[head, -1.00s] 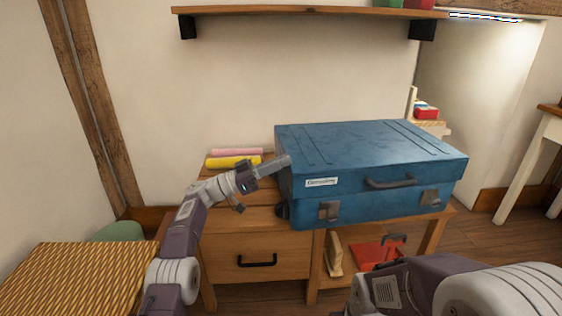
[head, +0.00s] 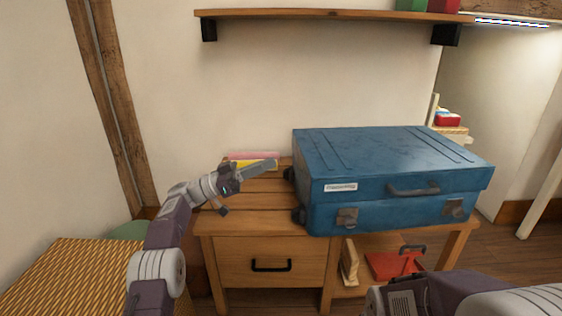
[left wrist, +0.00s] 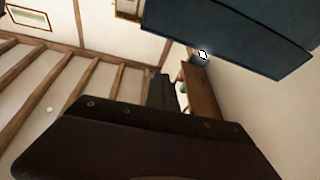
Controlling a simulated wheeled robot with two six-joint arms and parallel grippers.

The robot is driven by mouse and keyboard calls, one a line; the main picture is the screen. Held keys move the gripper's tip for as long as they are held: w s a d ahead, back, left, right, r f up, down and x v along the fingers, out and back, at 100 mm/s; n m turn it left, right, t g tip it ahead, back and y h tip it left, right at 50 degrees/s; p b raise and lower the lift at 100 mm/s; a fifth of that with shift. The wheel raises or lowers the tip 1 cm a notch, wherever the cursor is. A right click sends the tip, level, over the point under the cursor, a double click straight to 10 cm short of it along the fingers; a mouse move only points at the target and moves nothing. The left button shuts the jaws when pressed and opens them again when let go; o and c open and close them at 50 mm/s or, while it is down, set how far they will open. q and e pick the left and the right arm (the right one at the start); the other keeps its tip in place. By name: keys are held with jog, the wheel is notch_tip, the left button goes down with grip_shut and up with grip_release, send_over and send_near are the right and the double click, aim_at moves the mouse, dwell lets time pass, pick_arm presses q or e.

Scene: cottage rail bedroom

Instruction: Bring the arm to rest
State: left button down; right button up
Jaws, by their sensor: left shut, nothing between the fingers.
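My left gripper (head: 262,167) is shut and empty. It points right, above the left part of the wooden desk (head: 255,222), apart from the blue suitcase (head: 400,170). In the left wrist view the gripper (left wrist: 165,92) shows dark at the centre, with the suitcase's dark blue side (left wrist: 235,30) at the upper right. My right arm comes in at the bottom right of the head view; its gripper cannot be made out.
The closed suitcase fills the desk's right part. Yellow and pink books (head: 252,160) lie behind my left gripper. A wall shelf (head: 330,14) runs above. A woven-topped box (head: 60,275) stands at the lower left. A red item (head: 395,264) lies under the desk.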

pick_arm(q)
jog(key=s+d+r+n+y+p, duration=0.1)
jog(key=s+d+r+y+p, duration=0.2)
jog(key=r, duration=0.4)
jog(key=s+d+r+y+p, duration=0.1)
jog(key=s+d+r+p, duration=0.3)
jog(key=s+r+p, duration=0.15)
jog(key=s+a+f+n+g+y+p, duration=0.1)
jog(key=s+a+f+n+y+p, duration=0.1)
jog(key=s+f+n+y, duration=0.25)
jog(key=s+a+f+n+y+p, duration=0.25)
jog(key=s+f+y, duration=0.2)
jog(key=f, duration=0.35)
jog(key=s+a+f+n+g+y, duration=0.2)
jog(key=s+a+f+n+y, duration=0.45)
jog(key=s+a+f, duration=1)
notch_tip(320, 180, up, 37)
jog(key=w+n+t+y+p, duration=0.1)
jog(key=y+p, duration=0.1)
jog(key=p, duration=3.6)
jog(key=shift+w+a+t+p, duration=0.2)
jog(key=shift+t+p, duration=0.1)
jog(key=shift+p, duration=0.05)
